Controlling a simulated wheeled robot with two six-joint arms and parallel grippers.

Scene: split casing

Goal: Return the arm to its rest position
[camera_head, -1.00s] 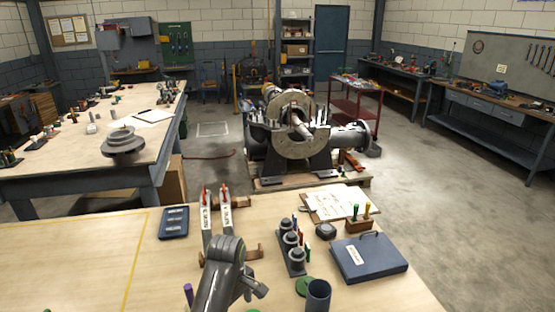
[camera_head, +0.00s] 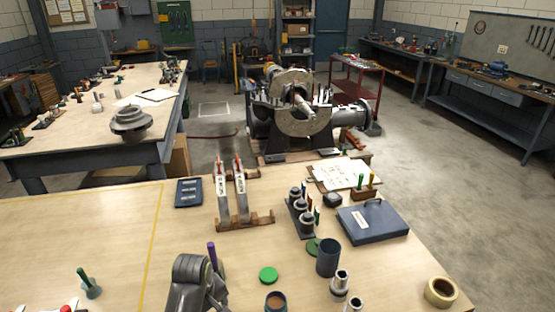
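A grey link of one of my arms (camera_head: 195,283) shows at the bottom edge, left of centre, over the near workbench (camera_head: 105,235). I cannot tell which arm it belongs to. No fingertips of either gripper are visible, so what they hold, if anything, is hidden. The split casing (camera_head: 297,122) stands on a pallet on the floor beyond the bench, with its open round end towards me.
A blue case (camera_head: 372,223) and tape roll (camera_head: 440,292) lie right. The bench's left middle is clear.

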